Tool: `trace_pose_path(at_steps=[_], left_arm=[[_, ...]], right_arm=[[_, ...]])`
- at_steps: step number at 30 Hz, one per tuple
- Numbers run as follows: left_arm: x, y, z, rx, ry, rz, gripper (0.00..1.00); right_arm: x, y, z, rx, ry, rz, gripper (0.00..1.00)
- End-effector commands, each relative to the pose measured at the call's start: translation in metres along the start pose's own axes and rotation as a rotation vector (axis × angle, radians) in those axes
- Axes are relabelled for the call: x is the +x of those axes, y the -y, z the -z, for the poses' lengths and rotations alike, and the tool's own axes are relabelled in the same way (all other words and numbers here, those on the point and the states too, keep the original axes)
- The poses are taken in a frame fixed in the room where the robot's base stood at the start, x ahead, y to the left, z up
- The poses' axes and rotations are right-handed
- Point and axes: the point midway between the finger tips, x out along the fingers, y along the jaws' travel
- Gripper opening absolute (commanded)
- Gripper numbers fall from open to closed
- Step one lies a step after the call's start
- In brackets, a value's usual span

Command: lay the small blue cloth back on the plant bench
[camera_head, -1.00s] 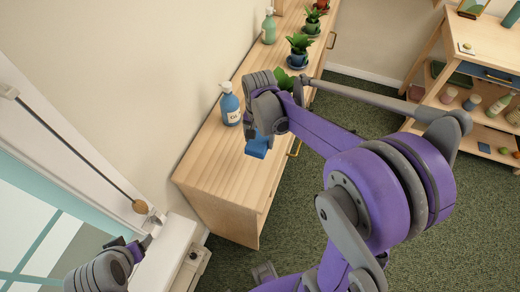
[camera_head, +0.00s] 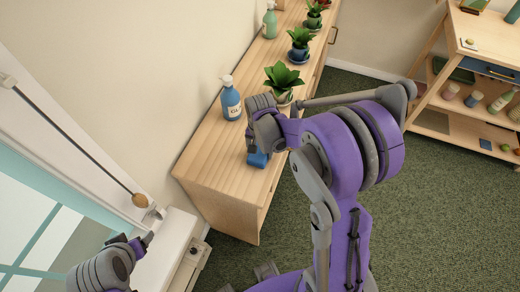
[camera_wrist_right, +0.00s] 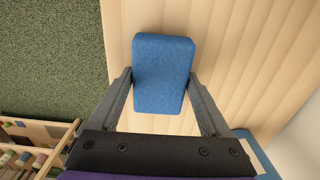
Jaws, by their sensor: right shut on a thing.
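The small blue cloth (camera_head: 257,159), a folded block, is partly hidden under my right gripper in the head view. In the right wrist view the cloth (camera_wrist_right: 162,70) sits between the two fingers of my right gripper (camera_wrist_right: 161,76), which is shut on it. The cloth is over the pale wooden plant bench (camera_head: 212,170), near its front edge and near end. I cannot tell whether it touches the top. My left gripper (camera_head: 146,238) is at lower left, away from the bench by the white ledge; its jaws are unclear.
A blue pump bottle (camera_head: 230,98) stands left of my right gripper. A potted plant (camera_head: 283,82) stands just beyond it, with more plants and a green bottle (camera_head: 269,20) farther back. The bench's near end is clear. A shelf unit (camera_head: 432,122) stands at right.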

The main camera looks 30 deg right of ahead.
Motion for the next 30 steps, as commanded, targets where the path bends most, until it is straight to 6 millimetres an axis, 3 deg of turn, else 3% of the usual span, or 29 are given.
trace_pose_path(at_steps=[3, 4, 6, 17, 30], left_arm=[[0.003, 0.0, -0.003, 0.0, 0.003, 0.0, 0.72], [0.002, 0.0, -0.003, 0.0, 0.002, 0.0, 0.72], [0.002, 0.0, -0.002, 0.0, 0.002, 0.0, 0.72], [-0.001, 0.0, 0.001, 0.0, -0.001, 0.0, 0.72], [-0.01, 0.0, 0.012, 0.0, -0.011, 0.0, 0.72]], right_arm=[[0.004, 0.0, 0.0, 0.0, 0.001, -0.001, 0.37], [0.003, 0.0, 0.0, 0.0, 0.0, 0.0, 0.87], [0.002, 0.0, 0.0, 0.0, 0.0, 0.0, 0.99], [-0.006, 0.0, 0.0, 0.0, -0.001, 0.001, 1.0], [-0.094, 0.0, 0.0, 0.001, 0.0, 0.0, 1.0]])
